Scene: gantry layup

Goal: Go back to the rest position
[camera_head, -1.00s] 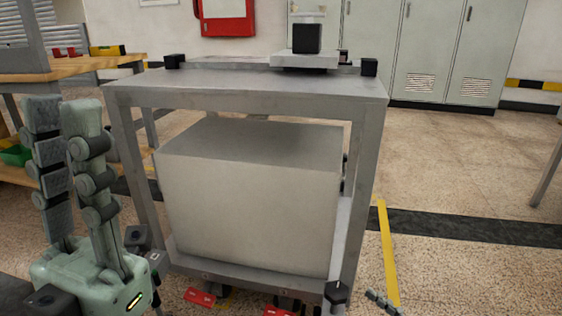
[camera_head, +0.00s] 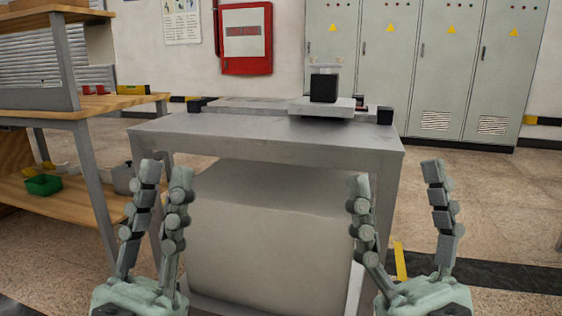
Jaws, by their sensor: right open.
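My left gripper (camera_head: 165,168) is in the lower left of the head view, fingers pointing up. Its two fingers stand a little apart with nothing between them. My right gripper (camera_head: 397,172) is in the lower right, fingers pointing up and spread wide, also empty. Both are in front of the grey metal cart (camera_head: 265,140) and overlap its legs and lower part in the picture. Neither is seen to touch it.
A large pale box (camera_head: 265,240) sits inside the cart under its top. On the top, a black block (camera_head: 324,88) stands on a light plate (camera_head: 310,108). A wooden workbench (camera_head: 85,108) is at the left. Grey cabinets (camera_head: 395,60) stand behind. Floor at the right is clear.

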